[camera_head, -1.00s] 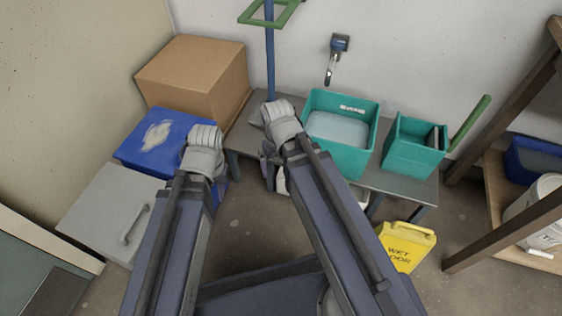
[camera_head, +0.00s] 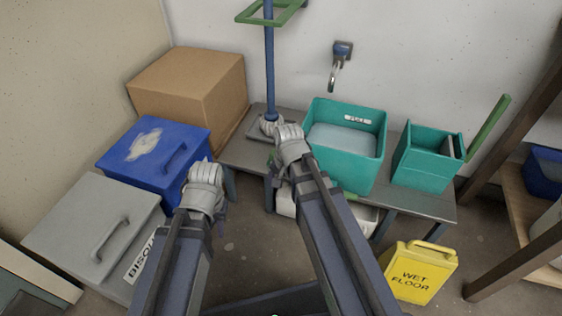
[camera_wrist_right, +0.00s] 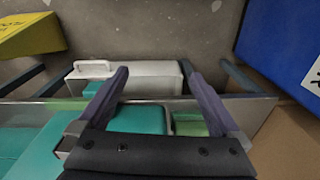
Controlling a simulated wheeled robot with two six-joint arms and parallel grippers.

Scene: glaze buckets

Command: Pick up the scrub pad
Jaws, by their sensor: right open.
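A small green piece (camera_wrist_right: 190,124), possibly the scrub pad, lies on the bench beside the teal bucket in the right wrist view; its outline is partly hidden and I cannot be sure. My right gripper (camera_wrist_right: 158,76) is open and empty, its fingers reaching over the bench edge with the green piece lower between them. In the head view my right gripper (camera_head: 291,140) is just left of the large teal bucket (camera_head: 345,165) and hides that part of the bench. My left gripper (camera_head: 206,178) is in front of the blue bin; its fingers are hidden.
The grey bench (camera_head: 425,203) also carries a smaller teal bucket (camera_head: 425,165) and a blue pole (camera_head: 269,70). A white box (camera_wrist_right: 150,77) is below. A blue bin (camera_head: 150,165), cardboard box (camera_head: 185,85), grey bin (camera_head: 85,220) and yellow floor sign (camera_head: 418,275) stand around.

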